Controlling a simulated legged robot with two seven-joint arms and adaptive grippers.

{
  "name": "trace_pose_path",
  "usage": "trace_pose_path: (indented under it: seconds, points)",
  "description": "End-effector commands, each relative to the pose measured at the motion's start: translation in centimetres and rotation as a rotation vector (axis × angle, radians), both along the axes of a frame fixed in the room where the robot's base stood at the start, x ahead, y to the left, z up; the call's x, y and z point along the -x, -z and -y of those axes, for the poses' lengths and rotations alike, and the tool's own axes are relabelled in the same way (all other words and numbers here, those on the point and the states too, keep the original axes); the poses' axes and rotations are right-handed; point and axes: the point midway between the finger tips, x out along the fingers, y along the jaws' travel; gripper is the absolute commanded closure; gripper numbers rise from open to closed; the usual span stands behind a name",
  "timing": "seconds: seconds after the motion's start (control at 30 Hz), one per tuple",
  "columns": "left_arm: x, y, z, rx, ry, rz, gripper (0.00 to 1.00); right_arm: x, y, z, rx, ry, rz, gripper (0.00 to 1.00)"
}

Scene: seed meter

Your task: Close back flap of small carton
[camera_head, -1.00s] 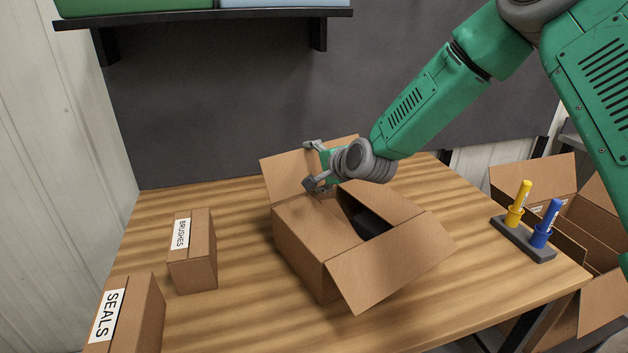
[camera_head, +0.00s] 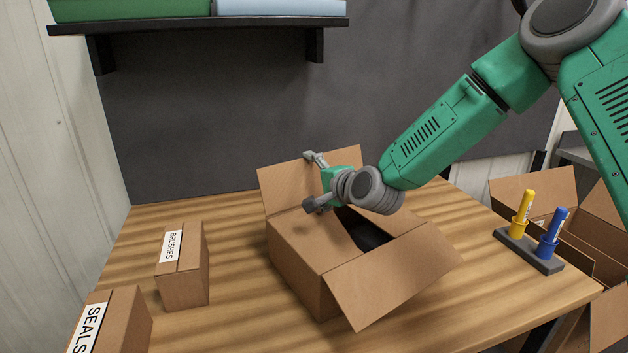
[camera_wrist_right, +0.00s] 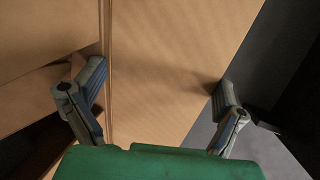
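The small carton (camera_head: 293,262) stands open on the wooden table. Its back flap (camera_head: 281,188) stands up, leaning outward, and fills much of the right wrist view (camera_wrist_right: 165,75). The front flap (camera_head: 392,283) slopes outward and down. My right gripper (camera_head: 313,182) is open at the inner side of the back flap, above the opening. In the right wrist view its fingers (camera_wrist_right: 158,95) are wide apart, one near the flap's fold and one near its outer edge. I cannot tell whether they touch. My forearm hides part of the carton's right side. My left gripper is not in view.
Boxes marked BRUSHES (camera_head: 183,267) and SEALS (camera_head: 115,325) stand at the left. A dark holder (camera_head: 527,251) with a yellow and a blue marker is near the right edge. Another open carton (camera_head: 582,235) is beyond it. A shelf (camera_head: 200,25) hangs above.

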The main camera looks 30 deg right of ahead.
Motion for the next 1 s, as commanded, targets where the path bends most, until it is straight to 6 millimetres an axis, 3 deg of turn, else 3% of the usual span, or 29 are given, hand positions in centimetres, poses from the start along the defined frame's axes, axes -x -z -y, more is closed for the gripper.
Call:
trace_pose_path:
  seconds: [0.53,1.0]
  points:
    - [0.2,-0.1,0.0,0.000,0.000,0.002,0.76,0.8,-0.4,0.1,-0.001,0.001,0.004,0.00]
    - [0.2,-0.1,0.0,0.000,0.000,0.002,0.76,9.2,-3.0,0.5,-0.004,0.000,0.003,0.00]
